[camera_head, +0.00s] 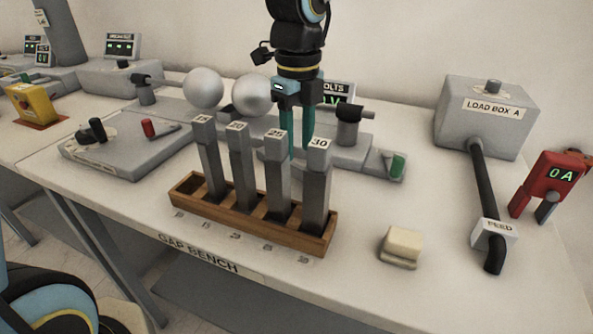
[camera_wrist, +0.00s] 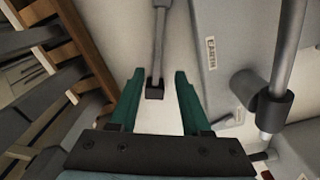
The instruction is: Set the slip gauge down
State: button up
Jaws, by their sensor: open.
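Several tall grey slip gauges stand upright in a wooden rack (camera_head: 250,228) in the head view. They include the one marked 20 (camera_head: 240,165), the one marked 25 (camera_head: 278,175) and the one marked 30 (camera_head: 317,190); the leftmost gauge (camera_head: 209,160) has a small, blurred label. The rack's leftmost slot (camera_head: 188,188) is empty. My gripper (camera_head: 298,152) points down just behind the 25 and 30 gauges, which partly hide its fingers. In the wrist view, its teal fingers (camera_wrist: 158,78) are apart and hold nothing. A grey rod with a dark end (camera_wrist: 155,88) shows between them, beyond the fingertips.
Two silver spheres (camera_head: 203,88) stand behind the rack. A cream block (camera_head: 402,243), a load box (camera_head: 487,115) and a red meter (camera_head: 550,185) are on the right. The bench right of the rack is mostly clear.

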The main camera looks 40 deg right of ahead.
aim_at(298, 166)
jog(key=f, duration=0.5)
jog(key=shift+s+a, duration=0.2)
jog(key=shift+s, duration=0.1)
grip_shut()
dwell(1.1)
